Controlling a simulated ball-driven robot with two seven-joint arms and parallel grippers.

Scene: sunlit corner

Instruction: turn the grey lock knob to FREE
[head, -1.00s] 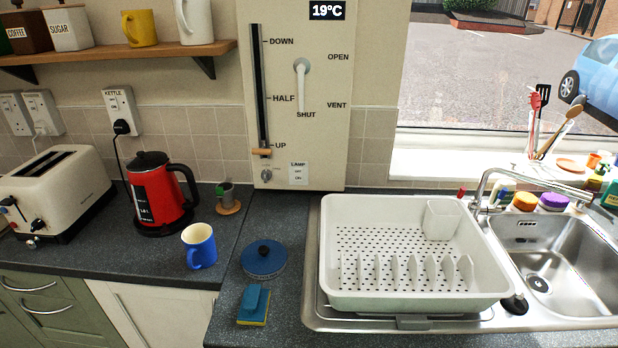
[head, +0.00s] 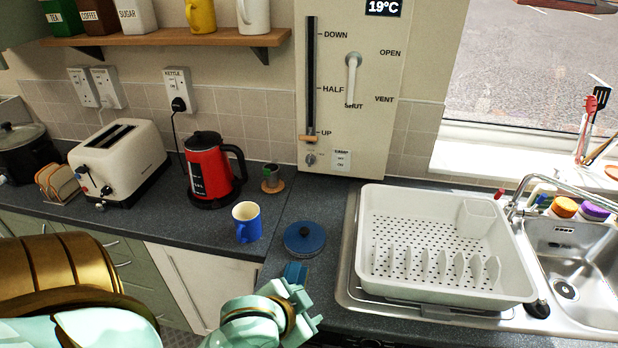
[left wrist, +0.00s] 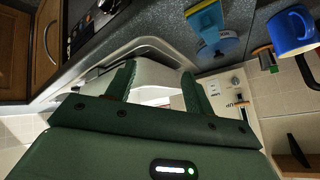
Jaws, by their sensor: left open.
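The grey lock knob (head: 310,160) is on the lower left of the cream wall panel (head: 370,140), just below the slider's wooden handle (head: 310,138). Its lettering is too small to read, and I cannot tell which way it points. My left arm comes in from the lower left in the head view, well below and in front of the panel. In the left wrist view my left gripper (left wrist: 157,85) is open, with nothing seen between its dark green fingers. The panel also shows there (left wrist: 236,82), beyond the fingers. My right gripper is not in view.
A red kettle (head: 207,170) stands left, a white dish rack (head: 445,282) right. A shelf (head: 170,38) juts out left of the panel.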

